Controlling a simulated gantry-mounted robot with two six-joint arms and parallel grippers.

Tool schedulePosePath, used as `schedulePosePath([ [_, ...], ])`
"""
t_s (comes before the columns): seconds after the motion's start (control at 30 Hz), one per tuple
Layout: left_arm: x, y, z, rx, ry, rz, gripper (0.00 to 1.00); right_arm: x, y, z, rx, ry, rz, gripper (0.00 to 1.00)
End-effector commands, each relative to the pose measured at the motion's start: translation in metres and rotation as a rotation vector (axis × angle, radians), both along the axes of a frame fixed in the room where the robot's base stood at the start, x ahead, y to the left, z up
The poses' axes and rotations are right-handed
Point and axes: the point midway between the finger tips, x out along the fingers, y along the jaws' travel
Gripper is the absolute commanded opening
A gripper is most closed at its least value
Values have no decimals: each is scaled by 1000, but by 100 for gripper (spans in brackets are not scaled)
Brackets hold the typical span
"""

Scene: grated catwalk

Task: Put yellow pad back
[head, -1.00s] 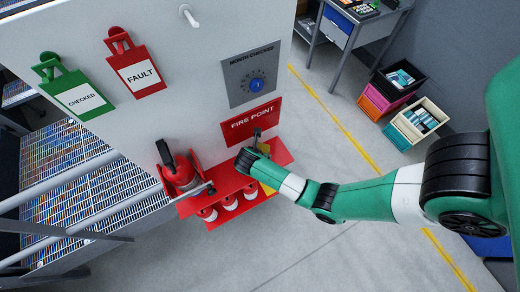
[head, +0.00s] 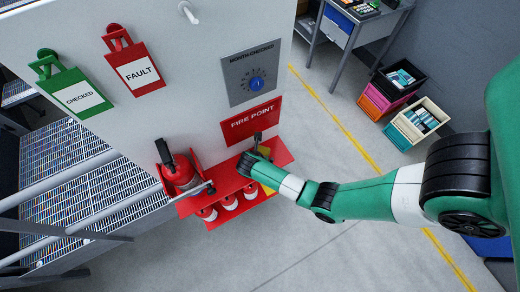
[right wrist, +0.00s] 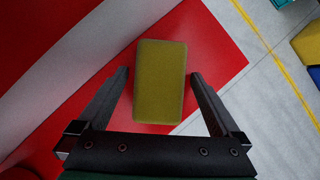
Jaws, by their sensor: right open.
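The yellow pad (right wrist: 160,82) lies on the red shelf (right wrist: 216,48) in the right wrist view. Its long side runs away from my wrist. My right gripper (right wrist: 160,75) is open, with one finger on each side of the pad and a gap on both sides. In the head view, my right gripper (head: 254,152) is at the shelf's right part, below the fire point sign. It hides most of the pad, and a yellow edge (head: 267,188) shows beside it. My left gripper is not in view.
A red fire extinguisher (head: 181,172) stands at the shelf's left end. The white panel behind carries a green tag (head: 82,98), a red tag (head: 136,72), a dial plate (head: 252,78) and the fire point sign (head: 250,121). Crates (head: 416,122) stand on the floor at right.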

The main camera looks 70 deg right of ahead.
Motion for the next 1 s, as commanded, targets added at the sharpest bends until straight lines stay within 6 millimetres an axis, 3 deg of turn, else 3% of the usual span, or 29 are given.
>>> schedulePosePath([
  [0.17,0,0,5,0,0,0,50,0,5,12,-1,-2,1,100],
  [0.6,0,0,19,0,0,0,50,-1,53,95,-1,-3,3,100],
  [0.73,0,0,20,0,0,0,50,-2,59,105,0,0,1,100],
  [1.0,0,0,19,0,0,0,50,-2,60,107,-1,0,0,100],
])
